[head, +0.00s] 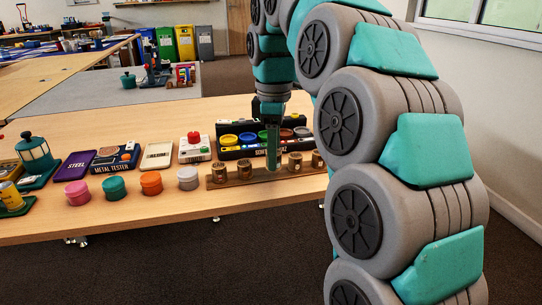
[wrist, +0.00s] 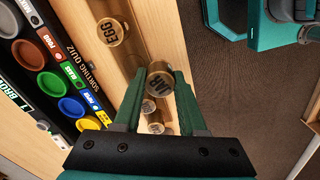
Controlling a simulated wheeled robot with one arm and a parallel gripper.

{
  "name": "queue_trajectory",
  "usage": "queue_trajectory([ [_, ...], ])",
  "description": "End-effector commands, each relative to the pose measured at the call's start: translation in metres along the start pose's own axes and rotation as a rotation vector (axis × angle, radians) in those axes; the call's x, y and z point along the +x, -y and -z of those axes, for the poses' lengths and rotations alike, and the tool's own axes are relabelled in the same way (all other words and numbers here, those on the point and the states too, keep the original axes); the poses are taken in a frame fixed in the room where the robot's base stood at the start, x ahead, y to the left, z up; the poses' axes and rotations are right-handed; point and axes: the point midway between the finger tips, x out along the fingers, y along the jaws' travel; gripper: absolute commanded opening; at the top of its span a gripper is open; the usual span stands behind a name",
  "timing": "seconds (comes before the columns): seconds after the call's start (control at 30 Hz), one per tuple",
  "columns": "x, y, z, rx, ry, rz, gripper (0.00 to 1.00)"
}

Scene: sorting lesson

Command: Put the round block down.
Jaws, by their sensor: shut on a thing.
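My gripper (head: 272,167) points down over the wooden rack (head: 208,185) in the head view, between its wooden blocks. In the wrist view my gripper (wrist: 160,78) is shut on a round wooden block marked "JAR" (wrist: 160,82), which sits between the fingertips with its lettered top facing the camera. In the head view the fingers hide this block. I cannot tell whether its underside touches the rack. A similar block marked "EGG" (wrist: 110,33) stands beside it in the wrist view, with two more (wrist: 148,107) on the other side.
Behind the rack stands the black sorting quiz tray (head: 236,155) with several coloured bowls, including a green bowl (wrist: 47,86). Coloured round pieces, such as an orange one (head: 151,183), stand left of the rack. The table's front edge (head: 110,231) is close to the rack.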

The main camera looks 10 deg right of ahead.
Motion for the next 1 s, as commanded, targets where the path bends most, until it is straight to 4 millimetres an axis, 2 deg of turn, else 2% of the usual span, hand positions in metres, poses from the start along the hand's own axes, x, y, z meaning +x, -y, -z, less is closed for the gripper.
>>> queue_trajectory([
  [0.1,0.003,-0.019,0.005,0.002,0.002,0.004,0.00],
  [0.3,0.004,-0.035,0.010,0.001,0.001,0.002,0.00],
  [0.63,0.006,-0.043,0.012,0.000,0.002,0.003,0.00],
  [1.0,0.036,-0.043,0.012,0.001,0.001,0.000,0.00],
])
